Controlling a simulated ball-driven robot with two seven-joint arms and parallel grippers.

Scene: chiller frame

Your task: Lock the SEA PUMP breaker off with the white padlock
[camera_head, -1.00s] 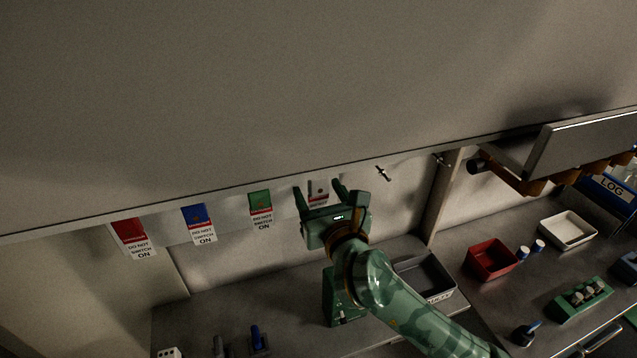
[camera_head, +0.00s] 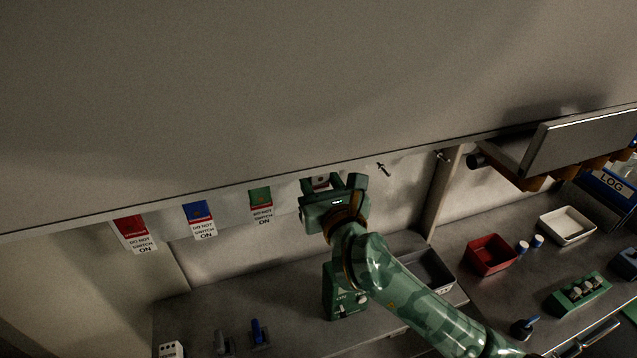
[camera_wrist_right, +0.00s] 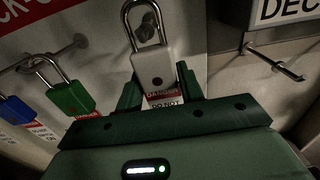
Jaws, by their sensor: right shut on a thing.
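The white padlock (camera_wrist_right: 152,65) hangs upright in the right wrist view, with its shackle around the end of a peg. My right gripper (camera_wrist_right: 160,88) is shut on its body from below. In the head view, my right gripper (camera_head: 337,181) is up at the rail and mostly hides the padlock. A green box with small knobs (camera_head: 345,292) stands on the bench below my right arm; I cannot read its labels. I cannot make out which switch is the SEA PUMP breaker. My left gripper is not in view.
Green (camera_head: 260,197), blue (camera_head: 199,211) and red (camera_head: 131,228) padlocks with tags hang left along the rail. An empty peg (camera_head: 383,169) is to the right. A grey bin (camera_head: 430,272), red bin (camera_head: 491,256) and white tray (camera_head: 568,228) stand on the bench.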

